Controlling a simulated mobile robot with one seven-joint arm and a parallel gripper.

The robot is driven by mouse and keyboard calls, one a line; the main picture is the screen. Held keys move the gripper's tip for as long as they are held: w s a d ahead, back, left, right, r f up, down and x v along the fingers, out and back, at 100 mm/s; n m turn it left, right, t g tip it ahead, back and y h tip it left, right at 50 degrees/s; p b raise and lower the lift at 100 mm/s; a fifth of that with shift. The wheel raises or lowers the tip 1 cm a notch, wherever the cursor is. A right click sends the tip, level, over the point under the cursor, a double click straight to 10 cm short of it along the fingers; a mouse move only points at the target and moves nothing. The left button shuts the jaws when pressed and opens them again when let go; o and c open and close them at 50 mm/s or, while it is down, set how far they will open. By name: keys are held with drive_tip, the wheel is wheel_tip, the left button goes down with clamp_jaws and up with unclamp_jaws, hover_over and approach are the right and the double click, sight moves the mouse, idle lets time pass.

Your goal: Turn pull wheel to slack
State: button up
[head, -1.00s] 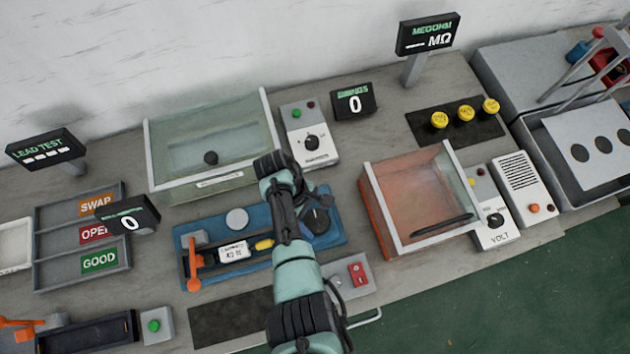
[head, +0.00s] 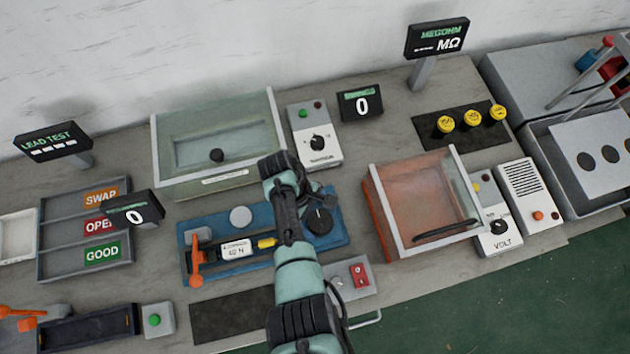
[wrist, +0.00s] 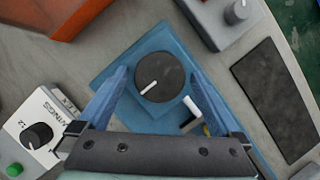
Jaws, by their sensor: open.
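The pull wheel is a round black dial (wrist: 160,80) with a white pointer line, on the right end of the blue base (head: 340,232). It also shows in the head view (head: 318,221), beside my arm. In the wrist view the pointer line runs toward the lower left. My gripper (wrist: 160,78) is open, with one blue finger on each side of the dial and visible gaps to it. I cannot tell the height of the fingertips above the base. In the head view my arm hides the fingers. An orange lever (head: 196,265) and a white label (head: 236,249) are on the base's left part.
A green-tinted clear box (head: 218,150) stands behind the blue base, and an orange clear-sided box (head: 420,205) to its right. A grey switch box with a red switch (head: 360,276) is in front. A black mat (head: 232,314) lies at the front edge.

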drive_tip(key=v, duration=1.3)
drive_tip(key=shift+d, duration=0.1)
